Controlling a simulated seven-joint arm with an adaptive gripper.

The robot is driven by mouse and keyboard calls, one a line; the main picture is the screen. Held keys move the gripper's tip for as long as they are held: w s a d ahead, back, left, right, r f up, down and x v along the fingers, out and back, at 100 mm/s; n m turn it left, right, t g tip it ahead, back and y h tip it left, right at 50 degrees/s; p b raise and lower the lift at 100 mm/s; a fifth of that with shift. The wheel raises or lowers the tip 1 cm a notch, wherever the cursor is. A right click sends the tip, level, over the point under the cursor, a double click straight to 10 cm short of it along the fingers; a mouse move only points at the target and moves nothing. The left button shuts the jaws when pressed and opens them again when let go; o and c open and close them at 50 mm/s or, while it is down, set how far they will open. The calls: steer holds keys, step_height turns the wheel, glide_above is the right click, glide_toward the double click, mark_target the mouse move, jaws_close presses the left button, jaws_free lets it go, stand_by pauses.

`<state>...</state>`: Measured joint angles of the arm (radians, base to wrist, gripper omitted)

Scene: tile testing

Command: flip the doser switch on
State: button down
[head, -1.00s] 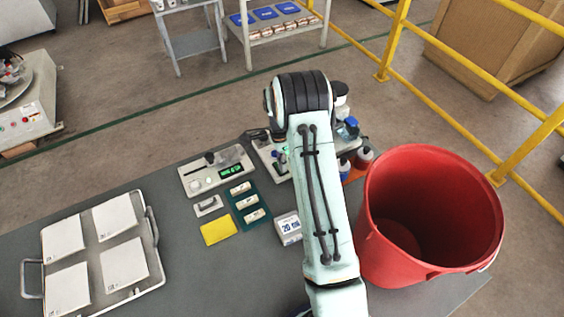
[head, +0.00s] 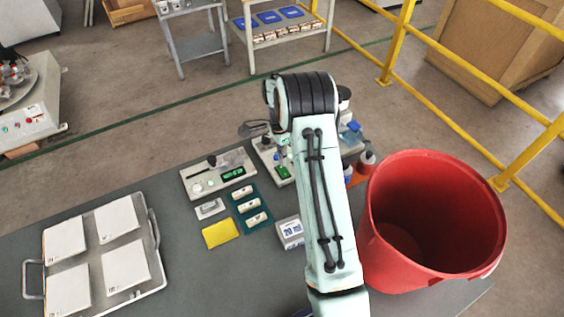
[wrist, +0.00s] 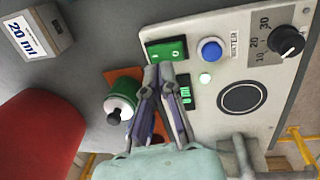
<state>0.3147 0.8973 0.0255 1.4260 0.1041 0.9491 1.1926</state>
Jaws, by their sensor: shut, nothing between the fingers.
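The doser is a pale panel (wrist: 225,120), with a green rocker switch (wrist: 166,49), a blue WATER button (wrist: 211,50), a lit white lamp (wrist: 204,78), a small green display (wrist: 185,92) and a black dial (wrist: 287,41). I cannot tell which way the rocker is tipped. My gripper (wrist: 159,69) is shut and empty, its fingertips just below the switch in the wrist view; contact is unclear. In the head view my arm partly hides the doser (head: 265,153), and the gripper is hard to make out.
A green-banded bottle (wrist: 122,108) stands close beside my fingers. A 20 ml box (head: 290,232) and a large red bucket (head: 395,275) are near the arm. A scale-like device (head: 205,185), yellow sponge (head: 220,233) and tile tray (head: 155,250) lie left.

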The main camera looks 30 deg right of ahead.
mark_target(285, 175)
step_height(285, 175, up, 11)
steer(key=s, duration=0.1)
steer(key=shift+s, duration=0.25)
stand_by(0.3)
